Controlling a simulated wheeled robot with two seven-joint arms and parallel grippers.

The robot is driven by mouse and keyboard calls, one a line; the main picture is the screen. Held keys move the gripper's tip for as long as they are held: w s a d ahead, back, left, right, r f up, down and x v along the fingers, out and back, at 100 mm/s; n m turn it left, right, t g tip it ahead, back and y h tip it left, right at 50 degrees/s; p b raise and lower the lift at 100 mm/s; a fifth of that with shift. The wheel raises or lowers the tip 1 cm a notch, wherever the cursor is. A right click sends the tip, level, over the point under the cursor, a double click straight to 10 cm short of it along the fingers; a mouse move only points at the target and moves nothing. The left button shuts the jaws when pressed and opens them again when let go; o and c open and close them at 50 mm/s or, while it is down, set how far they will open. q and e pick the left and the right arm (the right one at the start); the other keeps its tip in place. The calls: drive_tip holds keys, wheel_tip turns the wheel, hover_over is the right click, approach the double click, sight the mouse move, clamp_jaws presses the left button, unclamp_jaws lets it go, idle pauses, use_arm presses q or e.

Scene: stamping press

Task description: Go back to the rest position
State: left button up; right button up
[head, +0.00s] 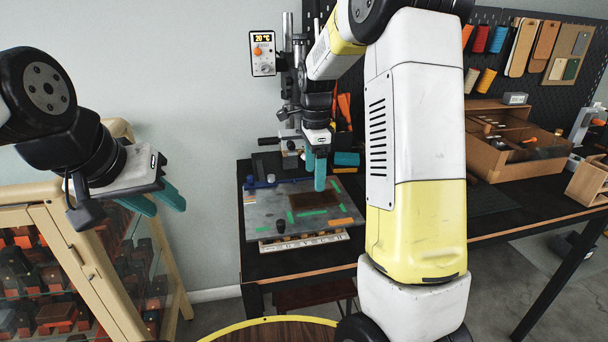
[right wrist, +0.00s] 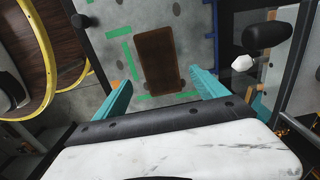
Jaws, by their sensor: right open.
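My right gripper (head: 316,172) is in front of the stamping press (head: 290,100), above the grey press plate (head: 270,222). In the right wrist view its teal fingers (right wrist: 158,92) are spread apart with nothing between them. A brown leather piece (right wrist: 158,60) lies flat on the plate beneath it, with green tape marks around it. My left gripper (head: 152,200) is at the left, in the air in front of the wooden cabinet. Its teal fingers look apart, and no object shows between them.
The black workbench (head: 350,240) carries the press and a cardboard organizer (head: 515,150). A glass-sided wooden cabinet (head: 40,220) stands at the left. A pegboard (head: 500,75) with leather and thread spools is behind. A round yellow-rimmed wooden top (head: 270,332) is in front.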

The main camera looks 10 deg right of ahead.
drive_tip(key=shift+r, duration=0.35)
drive_tip(key=s+a+r+n+t+y, duration=0.1)
drive_tip(key=s+r+n+t, duration=0.2)
drive_tip(key=s+n, duration=0.6)
drive_tip(key=s+a+r+n+t+y, duration=0.1)
drive_tip(key=s+r+n+t, duration=0.2)
drive_tip(key=s+r+n, duration=0.4)
drive_tip(key=s+n, duration=0.2)
drive_tip(key=s, duration=0.6)
drive_tip(key=shift+s+r, duration=0.15)
